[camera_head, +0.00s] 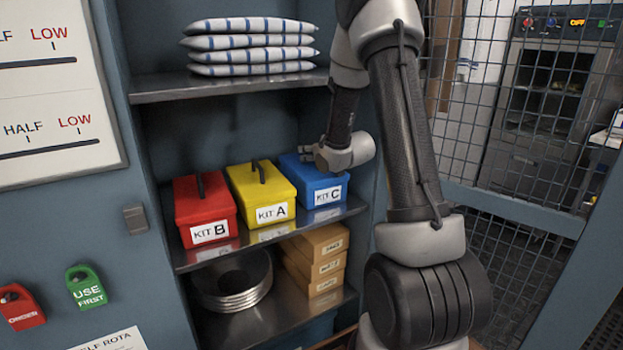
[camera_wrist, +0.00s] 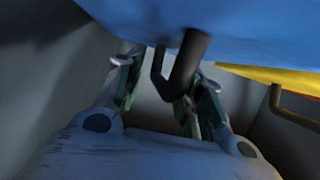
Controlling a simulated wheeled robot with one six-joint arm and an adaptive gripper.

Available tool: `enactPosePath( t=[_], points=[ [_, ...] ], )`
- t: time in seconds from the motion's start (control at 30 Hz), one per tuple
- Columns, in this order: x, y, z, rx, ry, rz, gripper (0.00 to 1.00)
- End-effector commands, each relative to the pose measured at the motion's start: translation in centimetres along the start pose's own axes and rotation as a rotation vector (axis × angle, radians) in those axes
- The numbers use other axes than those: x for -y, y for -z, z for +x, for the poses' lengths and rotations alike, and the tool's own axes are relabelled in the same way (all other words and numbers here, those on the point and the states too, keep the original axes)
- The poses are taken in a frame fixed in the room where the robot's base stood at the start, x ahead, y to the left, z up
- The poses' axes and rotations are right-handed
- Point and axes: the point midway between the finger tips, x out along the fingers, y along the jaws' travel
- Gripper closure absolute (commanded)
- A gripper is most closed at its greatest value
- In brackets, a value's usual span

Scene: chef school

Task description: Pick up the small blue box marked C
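The blue box marked KIT C (camera_head: 313,180) stands on the middle shelf, at the right of the row. In the wrist view its blue surface (camera_wrist: 230,22) fills the top, with its dark handle (camera_wrist: 190,62) pointing down in the picture. My gripper (camera_head: 308,157) is at the top of the box, and my arm hides part of the lid and the handle in the head view. In the wrist view my gripper's fingers (camera_wrist: 163,85) are apart, with the handle between them. A gap shows on the handle's left; contact on its right cannot be told.
The yellow KIT A box (camera_head: 262,190) stands close left of the blue box, and the red KIT B box (camera_head: 204,205) beyond it. Folded striped cloths (camera_head: 250,45) lie on the upper shelf. A wire-mesh panel (camera_head: 510,120) is at right.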

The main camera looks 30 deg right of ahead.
Motion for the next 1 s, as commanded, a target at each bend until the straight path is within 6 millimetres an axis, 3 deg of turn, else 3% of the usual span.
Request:
enactPosePath(
  t=[0.03,0.2,0.77,1.0],
  points=[
    [0.0,0.0,0.0,0.000,0.000,0.000,0.73],
    [0.0,0.0,0.0,0.000,0.000,0.000,1.00],
    [0.0,0.4,-0.1,-0.004,0.000,-0.001,1.00],
    [0.0,3.7,-1.3,-0.009,-0.001,-0.002,1.00]
  ],
)
